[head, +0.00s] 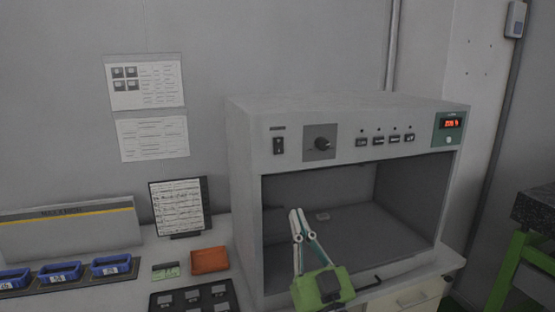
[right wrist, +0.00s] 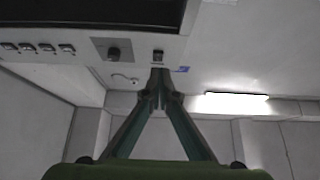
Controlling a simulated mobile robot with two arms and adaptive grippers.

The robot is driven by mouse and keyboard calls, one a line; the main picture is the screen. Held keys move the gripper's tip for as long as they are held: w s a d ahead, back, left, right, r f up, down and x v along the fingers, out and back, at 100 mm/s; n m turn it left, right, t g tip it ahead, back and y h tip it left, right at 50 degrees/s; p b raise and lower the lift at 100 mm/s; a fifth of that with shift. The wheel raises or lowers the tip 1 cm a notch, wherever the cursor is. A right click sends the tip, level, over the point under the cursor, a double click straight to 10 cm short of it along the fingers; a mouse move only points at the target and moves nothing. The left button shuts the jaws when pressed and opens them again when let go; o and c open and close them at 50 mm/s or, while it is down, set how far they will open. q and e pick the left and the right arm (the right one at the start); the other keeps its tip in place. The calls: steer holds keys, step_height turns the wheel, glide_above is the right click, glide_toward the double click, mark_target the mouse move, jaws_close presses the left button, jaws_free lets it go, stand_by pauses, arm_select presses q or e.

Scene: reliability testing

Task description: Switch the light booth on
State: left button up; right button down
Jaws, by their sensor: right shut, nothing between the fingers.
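The light booth (head: 245,190) is a grey box with an open front, standing on the bench; its inside looks dark and unlit. Its top panel carries a black rocker switch (head: 279,145) at the left, a dark knob (head: 322,144), a row of small buttons (head: 378,141) and a lit red display (head: 451,123). My right gripper (head: 298,220) is shut and empty, pointing up in front of the opening, below the panel. In the right wrist view the fingertips (right wrist: 159,76) meet just short of the rocker switch (right wrist: 158,55) in the picture; contact cannot be told. My left gripper is not in view.
Left of the booth are an orange tray (head: 209,260), a framed sheet (head: 180,206), a dark tray (head: 195,298) and several blue bins (head: 60,272). Papers (head: 148,110) hang on the wall. A green-framed stand (head: 512,265) is at the right.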

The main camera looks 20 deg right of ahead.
steer(key=shift+t, duration=0.5)
steer(key=r, duration=0.1)
steer(key=s+r, duration=0.1)
steer(key=r, duration=0.2)
steer(key=shift+s+d, duration=0.15)
steer(key=shift+s, duration=0.2)
steer(key=p, duration=0.4)
glide_toward(279, 150)
step_height(279, 150, up, 5)
steer(key=w, duration=0.3)
steer(key=shift+w+f+p, duration=0.3)
steer(key=shift+w+f, duration=0.05)
steer(key=shift+w, duration=0.5)
steer(key=f+b, duration=0.1)
steer(key=b, duration=0.3)
steer(key=shift+w+t, duration=0.35)
steer(key=shift+t, duration=0.05)
steer(key=shift+w+r, duration=0.1)
steer(key=shift+r, duration=0.25)
